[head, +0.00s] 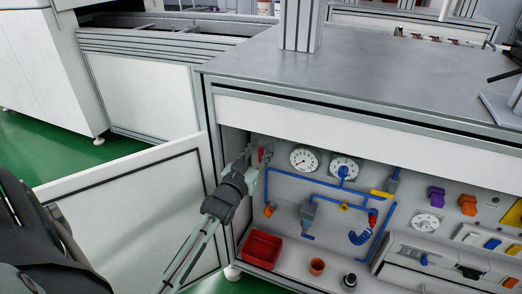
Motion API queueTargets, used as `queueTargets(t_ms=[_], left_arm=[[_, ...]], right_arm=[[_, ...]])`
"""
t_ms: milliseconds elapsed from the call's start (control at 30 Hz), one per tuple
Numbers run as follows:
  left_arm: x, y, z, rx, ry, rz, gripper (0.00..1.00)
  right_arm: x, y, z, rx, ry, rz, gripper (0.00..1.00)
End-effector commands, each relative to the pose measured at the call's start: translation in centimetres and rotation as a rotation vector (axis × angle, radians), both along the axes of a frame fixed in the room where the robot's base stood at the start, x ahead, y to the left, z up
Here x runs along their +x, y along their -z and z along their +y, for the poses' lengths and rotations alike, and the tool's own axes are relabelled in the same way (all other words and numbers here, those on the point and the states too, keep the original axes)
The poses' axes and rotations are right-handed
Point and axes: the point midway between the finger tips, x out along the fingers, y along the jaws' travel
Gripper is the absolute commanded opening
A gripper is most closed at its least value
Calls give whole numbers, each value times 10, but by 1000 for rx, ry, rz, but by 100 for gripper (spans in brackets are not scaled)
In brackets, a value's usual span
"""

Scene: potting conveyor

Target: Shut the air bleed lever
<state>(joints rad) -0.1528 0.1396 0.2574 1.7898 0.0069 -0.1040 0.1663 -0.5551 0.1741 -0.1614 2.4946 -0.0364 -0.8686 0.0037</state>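A small red lever-like part (261,154) sits on the left end of the panel inside the open cabinet bay. I cannot read a label, so I cannot tell for certain that it is the air bleed lever. My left gripper (255,160) reaches in from the lower left, with its fingers at this red part and partly covering it. At this size I cannot tell whether the fingers touch it or are closed on it. A yellow handle (381,194) sits on the blue piping further right. My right gripper is not in view.
The cabinet door (130,205) stands open on the left. Two gauges (304,158) are right of my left gripper. The grey worktop (380,75) overhangs the bay.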

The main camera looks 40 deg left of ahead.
Motion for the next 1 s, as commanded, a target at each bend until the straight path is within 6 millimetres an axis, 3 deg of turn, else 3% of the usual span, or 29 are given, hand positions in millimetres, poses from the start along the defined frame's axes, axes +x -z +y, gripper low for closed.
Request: queueTargets(t_ms=[367, 633, 1000], left_arm=[[7, 0, 2, 1, 0, 1, 32], [7, 0, 2, 1, 0, 1, 0], [7, -1, 0, 21, 0, 7, 0]], right_arm=[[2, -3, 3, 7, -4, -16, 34], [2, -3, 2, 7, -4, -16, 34], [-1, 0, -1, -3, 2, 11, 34]])
